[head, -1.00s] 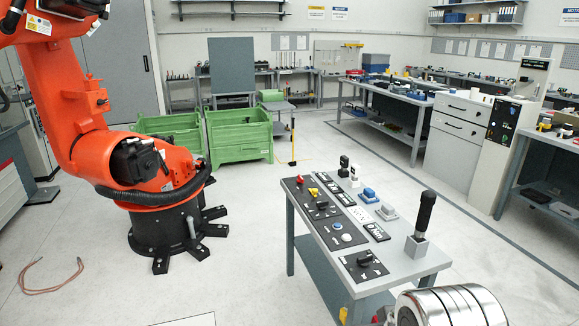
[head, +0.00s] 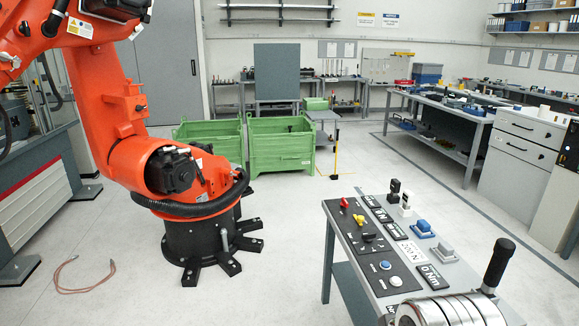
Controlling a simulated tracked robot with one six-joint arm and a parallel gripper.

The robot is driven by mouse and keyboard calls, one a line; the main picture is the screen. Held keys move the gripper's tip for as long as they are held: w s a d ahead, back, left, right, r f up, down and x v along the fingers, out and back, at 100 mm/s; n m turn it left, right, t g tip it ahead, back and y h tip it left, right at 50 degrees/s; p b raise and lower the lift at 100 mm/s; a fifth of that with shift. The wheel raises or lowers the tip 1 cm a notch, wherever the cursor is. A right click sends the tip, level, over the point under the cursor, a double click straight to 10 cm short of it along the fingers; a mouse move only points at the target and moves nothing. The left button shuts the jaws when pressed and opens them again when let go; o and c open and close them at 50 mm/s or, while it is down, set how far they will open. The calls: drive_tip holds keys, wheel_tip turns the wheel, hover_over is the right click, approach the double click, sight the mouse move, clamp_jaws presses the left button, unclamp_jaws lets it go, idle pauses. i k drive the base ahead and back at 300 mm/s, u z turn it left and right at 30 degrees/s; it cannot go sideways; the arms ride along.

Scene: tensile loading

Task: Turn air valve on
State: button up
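A control panel (head: 351,238) lies along the left side of a grey bench top (head: 440,262) at the lower right. Nearer are a black knob (head: 368,239), a blue button (head: 385,265) and a pale button (head: 396,281). The air valve is not clearly identifiable among these small controls. A silver ringed cylinder at the bottom edge, seemingly part of my arm, covers the bench's near end. My gripper is not in view.
The bench also bears black labelled plates, a blue block (head: 423,227) and an upright black handle (head: 498,262). An orange robot arm (head: 120,130) on a splayed black base stands left. Green bins (head: 282,143) stand behind. The floor between is clear, except for a cable (head: 85,288).

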sight(344, 203)
drive_tip(key=u, duration=0.35)
drive_tip(key=i, duration=2.15)
drive_tip(key=z, duration=0.45)
drive_tip(key=i, duration=1.25)
drive_tip(key=z, duration=0.35)
